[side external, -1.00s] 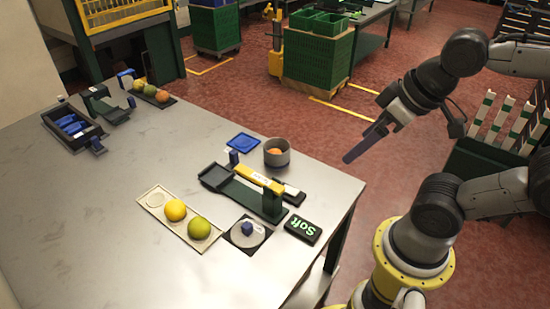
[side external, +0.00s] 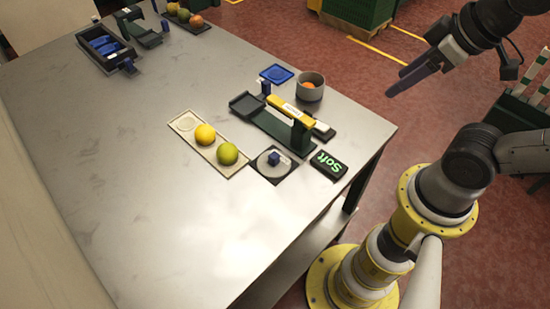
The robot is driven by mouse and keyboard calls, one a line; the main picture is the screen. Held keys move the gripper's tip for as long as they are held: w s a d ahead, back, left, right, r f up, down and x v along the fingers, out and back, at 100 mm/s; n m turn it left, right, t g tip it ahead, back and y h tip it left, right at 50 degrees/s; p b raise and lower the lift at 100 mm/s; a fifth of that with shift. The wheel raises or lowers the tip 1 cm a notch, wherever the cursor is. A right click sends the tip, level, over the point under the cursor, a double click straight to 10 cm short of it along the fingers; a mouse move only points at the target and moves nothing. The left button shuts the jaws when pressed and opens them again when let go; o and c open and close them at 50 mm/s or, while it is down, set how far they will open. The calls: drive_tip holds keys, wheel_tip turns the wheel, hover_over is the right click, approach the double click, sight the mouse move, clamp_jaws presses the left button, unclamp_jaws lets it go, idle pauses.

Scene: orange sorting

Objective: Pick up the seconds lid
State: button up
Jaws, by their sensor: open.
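A grey round pot (side external: 311,93) holding an orange fruit stands farther back, uncovered. My gripper (side external: 395,84) is open and empty, in the air off the table's right edge, right of the pot and apart from the lid.
A tray (side external: 208,150) with yellow and green fruits lies left. The table's front (side external: 190,230) is clear.

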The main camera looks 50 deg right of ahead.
drive_tip(key=w+r+n, duration=0.3)
drive_tip(key=w+n, duration=0.2)
drive_tip(key=n+g, duration=0.6)
drive_tip(key=n, duration=0.5)
hover_over(274, 155)
wheel_tip(274, 155, down, 15)
drive_tip(key=f, duration=0.8)
drive_tip(key=shift+s+d, duration=0.1)
drive_tip(key=shift+s, duration=0.2)
drive_tip(key=shift+w+f, duration=0.15)
drive_tip(key=shift+f, duration=1.2)
drive_tip(key=shift+w+f, duration=0.1)
drive_tip(key=shift+f, duration=1.2)
drive_tip(key=shift+c, duration=0.3)
clamp_jaws()
